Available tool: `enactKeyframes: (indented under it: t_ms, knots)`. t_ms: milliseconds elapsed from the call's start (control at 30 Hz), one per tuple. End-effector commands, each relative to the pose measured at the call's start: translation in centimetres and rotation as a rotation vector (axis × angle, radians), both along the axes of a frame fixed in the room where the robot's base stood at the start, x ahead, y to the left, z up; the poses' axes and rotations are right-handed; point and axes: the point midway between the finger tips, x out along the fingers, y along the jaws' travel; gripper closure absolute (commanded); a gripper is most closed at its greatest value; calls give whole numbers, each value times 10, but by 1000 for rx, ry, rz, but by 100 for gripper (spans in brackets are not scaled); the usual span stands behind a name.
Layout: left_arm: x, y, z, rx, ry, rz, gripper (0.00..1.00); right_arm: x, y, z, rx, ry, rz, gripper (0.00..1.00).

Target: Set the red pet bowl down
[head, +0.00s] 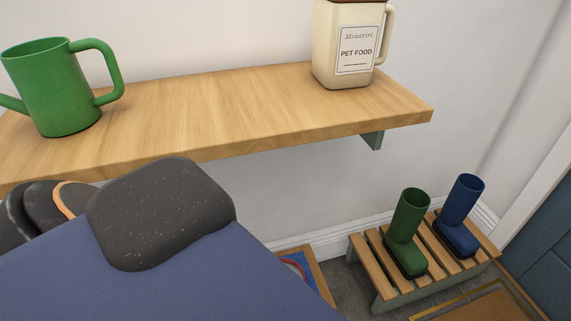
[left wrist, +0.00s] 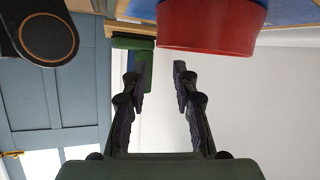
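The red pet bowl (left wrist: 208,28) shows in the left wrist view at the top, right of centre, cut off by the frame's top edge. My left gripper (left wrist: 162,68) has its two dark fingers apart with nothing between them. The bowl lies beyond the fingertips and to their right, apart from them. My right gripper is in neither view.
A wooden shelf (head: 200,110) carries a green watering can (head: 50,88) and a cream pet food jug (head: 348,45). A slatted rack (head: 372,262) holds a green boot (head: 407,235) and a blue boot (head: 461,215). A blue door (head: 545,225) stands at right.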

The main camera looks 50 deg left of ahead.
Motion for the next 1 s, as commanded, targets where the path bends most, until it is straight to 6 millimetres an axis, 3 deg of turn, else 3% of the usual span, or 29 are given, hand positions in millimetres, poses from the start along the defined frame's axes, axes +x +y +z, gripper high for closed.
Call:
enactKeyframes:
  t_ms: [100,300,1000]
  knots:
    - [-17,3,8,1,2,1,72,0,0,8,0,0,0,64]
    - [-30,5,13,0,0,0,72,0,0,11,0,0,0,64]
    - [-31,5,13,0,-1,0,72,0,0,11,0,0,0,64]
